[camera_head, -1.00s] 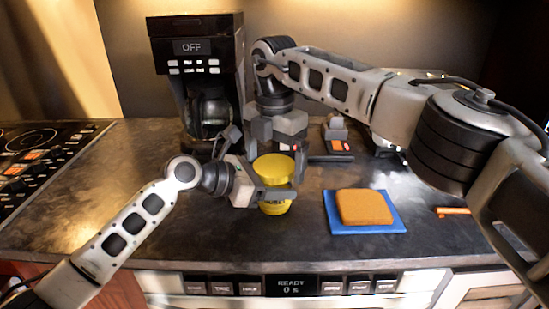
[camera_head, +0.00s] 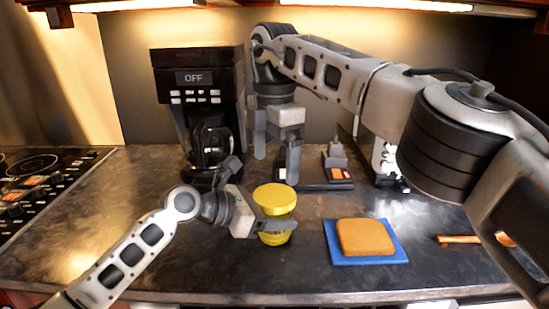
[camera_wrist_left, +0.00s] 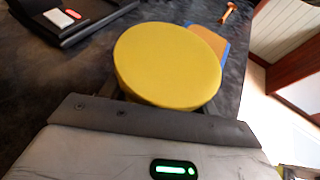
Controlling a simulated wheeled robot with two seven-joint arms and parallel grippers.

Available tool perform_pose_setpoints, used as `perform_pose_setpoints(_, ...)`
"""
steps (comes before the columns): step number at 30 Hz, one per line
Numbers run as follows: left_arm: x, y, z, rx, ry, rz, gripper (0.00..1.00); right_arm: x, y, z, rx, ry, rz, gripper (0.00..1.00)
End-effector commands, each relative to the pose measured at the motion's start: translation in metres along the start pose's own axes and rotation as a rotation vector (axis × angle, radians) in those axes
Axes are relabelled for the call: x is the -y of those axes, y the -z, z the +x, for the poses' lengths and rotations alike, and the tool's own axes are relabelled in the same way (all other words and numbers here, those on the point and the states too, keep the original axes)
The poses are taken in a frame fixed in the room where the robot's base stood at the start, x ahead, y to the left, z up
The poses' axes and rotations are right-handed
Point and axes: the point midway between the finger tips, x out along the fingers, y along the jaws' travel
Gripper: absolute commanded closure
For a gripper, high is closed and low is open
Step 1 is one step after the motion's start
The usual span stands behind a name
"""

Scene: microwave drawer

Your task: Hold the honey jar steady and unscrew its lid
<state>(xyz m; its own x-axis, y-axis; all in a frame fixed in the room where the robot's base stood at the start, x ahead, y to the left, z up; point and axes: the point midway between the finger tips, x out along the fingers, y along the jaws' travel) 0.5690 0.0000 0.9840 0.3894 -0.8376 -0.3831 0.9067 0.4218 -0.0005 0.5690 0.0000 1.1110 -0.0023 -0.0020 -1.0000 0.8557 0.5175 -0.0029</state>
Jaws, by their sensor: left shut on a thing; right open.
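The honey jar (camera_head: 274,238) stands on the dark counter, with its wide yellow lid (camera_head: 274,198) on top. The lid fills the middle of the left wrist view (camera_wrist_left: 168,64) and hides the jar body there. My left gripper (camera_head: 270,225) comes in from the left and is shut around the jar below the lid. My right gripper (camera_head: 276,168) points down, open and empty, above and behind the lid. Its fingers are apart from the lid. Whether the lid is loose on the jar I cannot tell.
A blue board (camera_head: 366,258) with a bread slice (camera_head: 366,237) lies right of the jar. A coffee maker (camera_head: 200,95) stands behind left. A dark tray with small items (camera_head: 340,178) lies behind right. An orange stick (camera_head: 459,240) lies far right. A cooktop (camera_head: 30,185) is far left.

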Motion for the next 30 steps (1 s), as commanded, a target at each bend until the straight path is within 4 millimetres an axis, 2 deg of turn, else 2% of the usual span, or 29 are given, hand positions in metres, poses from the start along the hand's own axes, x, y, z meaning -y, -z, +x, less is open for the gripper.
perform_pose_setpoints(2, 0.000, 0.000, 0.000, 0.000, 0.000, -0.001, 1.00, 0.000, 0.001, -0.006, 0.001, -0.002, 0.088, 0.07)
perform_pose_setpoints(5, 0.000, 0.000, 0.000, 0.000, 0.000, -0.001, 1.00, 0.000, 0.000, -0.005, 0.000, -0.001, 0.146, 0.07)
perform_pose_setpoints(18, 0.000, 0.000, 0.000, 0.000, 0.000, 0.000, 1.00, 0.000, 0.000, 0.057, -0.002, 0.000, 0.153, 0.07)
perform_pose_setpoints(24, 0.000, 0.000, 0.000, 0.000, 0.000, -0.001, 1.00, 0.000, 0.000, 0.069, -0.001, -0.001, 0.153, 0.07)
perform_pose_setpoints(30, 0.000, 0.000, 0.000, 0.000, 0.000, -0.001, 1.00, 0.000, 0.000, 0.070, -0.001, -0.002, 0.153, 0.07)
